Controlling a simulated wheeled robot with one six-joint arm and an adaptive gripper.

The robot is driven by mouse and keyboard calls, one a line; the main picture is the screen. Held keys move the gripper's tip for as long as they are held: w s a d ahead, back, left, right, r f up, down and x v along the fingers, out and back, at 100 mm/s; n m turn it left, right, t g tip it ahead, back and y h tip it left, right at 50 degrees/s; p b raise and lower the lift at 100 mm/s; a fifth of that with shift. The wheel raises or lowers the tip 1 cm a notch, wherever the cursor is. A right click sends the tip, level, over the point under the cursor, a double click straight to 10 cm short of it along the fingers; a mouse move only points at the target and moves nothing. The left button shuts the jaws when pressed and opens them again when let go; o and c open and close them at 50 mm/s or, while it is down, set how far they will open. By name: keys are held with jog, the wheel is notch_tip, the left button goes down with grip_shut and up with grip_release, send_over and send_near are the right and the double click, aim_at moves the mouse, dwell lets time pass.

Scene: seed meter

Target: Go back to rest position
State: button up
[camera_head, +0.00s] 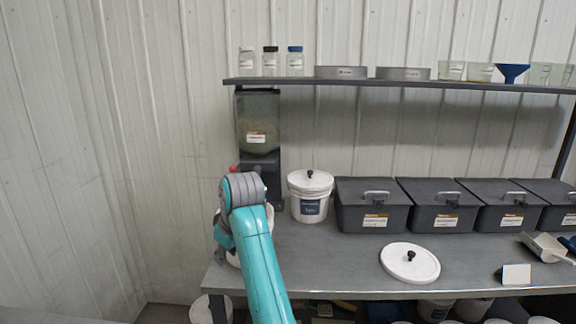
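My arm reaches up from the bottom of the view to the left end of the bench. My gripper is hidden behind my own arm link, so its fingers do not show. A seed dispenser (258,125) with a clear hopper stands at the left end of the bench, behind my arm. A white round container (233,258) shows in part behind my arm, below the dispenser; its contents cannot be seen.
A lidded white bucket (309,206) stands right of the dispenser. Several dark lidded bins (372,204) line the bench (330,262). A loose white lid (410,263) and a scoop (544,247) lie in front. A shelf (400,83) with jars and dishes hangs above.

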jog(key=s+d+f+m+t, duration=0.15)
jog(key=d+f, duration=0.35)
jog(key=f, duration=0.6)
jog(key=s+d+f+m+t, duration=0.1)
jog(key=s+d+f, duration=0.25)
jog(key=f, duration=0.85)
jog(key=s+d+f+m+t, duration=0.3)
jog(key=s+d+f, duration=0.9)
jog(key=s+f, duration=0.25)
jog(key=s+d+r+m+t+h, duration=0.15)
jog(key=s+d, duration=0.35)
jog(key=s, duration=0.5)
jog(key=s+d+r+m+t, duration=0.15)
jog(key=s+d, duration=0.25)
jog(key=s, duration=0.7)
jog(key=s+d+r+m+t+h, duration=0.1)
jog(key=s+d+r, duration=0.3)
jog(key=s+r, duration=1.1)
jog(key=s+m+t, duration=0.1)
jog(key=s, duration=0.1)
jog(key=shift+s+r+m+h, duration=0.35)
